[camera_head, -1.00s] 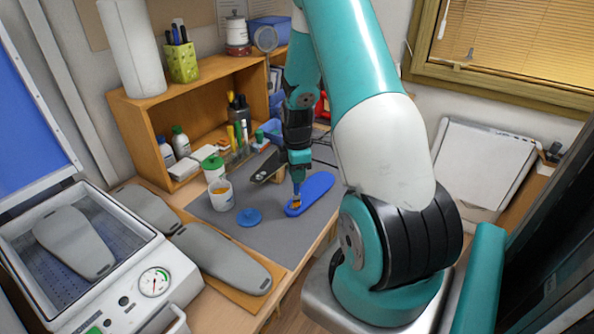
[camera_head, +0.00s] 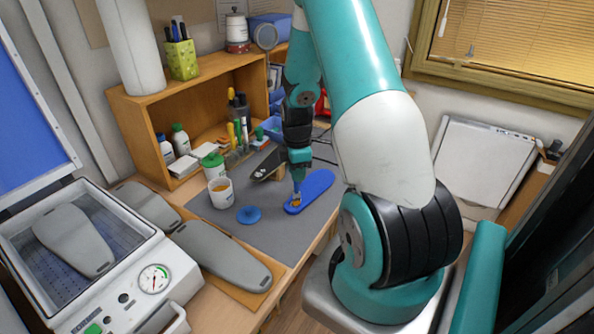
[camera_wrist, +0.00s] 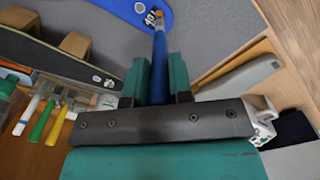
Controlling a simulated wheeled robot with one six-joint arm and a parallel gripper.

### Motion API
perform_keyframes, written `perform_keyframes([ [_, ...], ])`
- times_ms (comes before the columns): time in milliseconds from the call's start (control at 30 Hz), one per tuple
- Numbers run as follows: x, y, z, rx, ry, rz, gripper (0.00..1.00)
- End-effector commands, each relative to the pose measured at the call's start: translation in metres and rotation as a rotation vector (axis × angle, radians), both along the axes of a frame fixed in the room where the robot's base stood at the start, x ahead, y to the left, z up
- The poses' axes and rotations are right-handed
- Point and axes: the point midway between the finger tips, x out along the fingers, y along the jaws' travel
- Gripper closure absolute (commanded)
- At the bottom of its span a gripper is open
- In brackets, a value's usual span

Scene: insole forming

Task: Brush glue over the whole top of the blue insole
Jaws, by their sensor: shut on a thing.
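The blue insole (camera_head: 319,185) lies flat on the grey mat (camera_head: 234,228). My gripper (camera_head: 299,170) is above its near end and shut on the blue handle of a brush (camera_head: 297,188). The brush points down, its tip at the insole's near end, with a small orange-yellow patch there. In the wrist view, the handle (camera_wrist: 160,66) sits between the two teal fingers of my gripper (camera_wrist: 159,85), and part of the insole (camera_wrist: 116,7) shows beyond. Most of the insole's top looks plain blue. I cannot tell how far glue covers it.
A dark, raised sole-shaped piece (camera_head: 268,164) is behind. Grey insoles (camera_head: 222,254) and a machine with a gauge (camera_head: 125,300) lie at left.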

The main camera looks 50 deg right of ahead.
Motion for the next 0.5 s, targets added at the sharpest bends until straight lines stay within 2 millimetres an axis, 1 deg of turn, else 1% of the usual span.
perform_keyframes([
  [500, 0.0001, -0.0001, -0.0068, 0.000, 0.000, 0.000, 1.00],
])
